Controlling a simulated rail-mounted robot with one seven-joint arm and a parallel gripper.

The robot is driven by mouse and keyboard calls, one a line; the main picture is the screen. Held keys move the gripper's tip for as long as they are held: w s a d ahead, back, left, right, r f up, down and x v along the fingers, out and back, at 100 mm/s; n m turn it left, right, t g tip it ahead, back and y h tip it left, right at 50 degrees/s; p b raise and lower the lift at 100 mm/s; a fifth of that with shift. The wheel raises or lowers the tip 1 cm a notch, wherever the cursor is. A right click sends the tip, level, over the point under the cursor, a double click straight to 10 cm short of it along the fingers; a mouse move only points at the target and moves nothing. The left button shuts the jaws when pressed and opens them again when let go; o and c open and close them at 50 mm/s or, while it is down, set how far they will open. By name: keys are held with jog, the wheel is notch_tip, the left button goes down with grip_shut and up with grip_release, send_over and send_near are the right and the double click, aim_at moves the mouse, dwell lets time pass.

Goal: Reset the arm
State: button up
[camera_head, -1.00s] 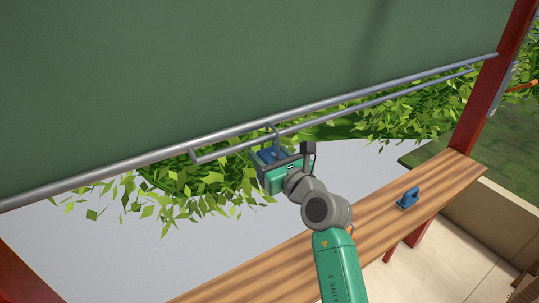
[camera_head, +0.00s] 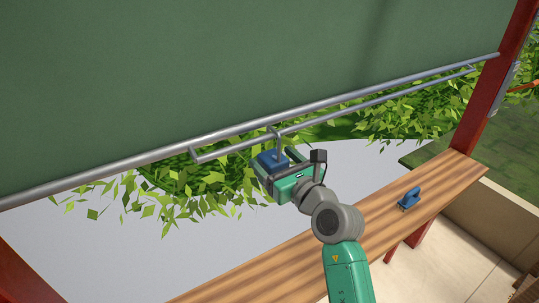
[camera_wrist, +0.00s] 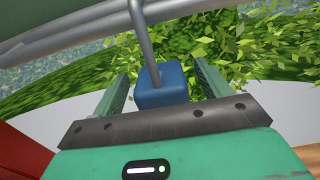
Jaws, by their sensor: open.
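My gripper (camera_head: 273,168) is open near the lower rail, in the middle of the head view. A blue block with a metal hook (camera_head: 272,159) hangs from that rail. In the wrist view, the blue block (camera_wrist: 162,88) sits between the two open fingers of my gripper (camera_wrist: 161,72), with a visible gap on each side. Its metal hook rises toward the rail at the top of the picture. My gripper's palm is nearer the wrist camera than the block.
Two grey rails (camera_head: 350,112) run under a large green panel (camera_head: 200,70). A second blue hooked block (camera_head: 409,199) rests on a wooden shelf (camera_head: 385,225) at the right. Leafy branches lie behind the rails. Red posts (camera_head: 492,85) stand at the sides.

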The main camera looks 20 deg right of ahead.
jog(key=s, duration=0.3)
jog(key=s+d, duration=0.1)
jog(key=s, duration=0.1)
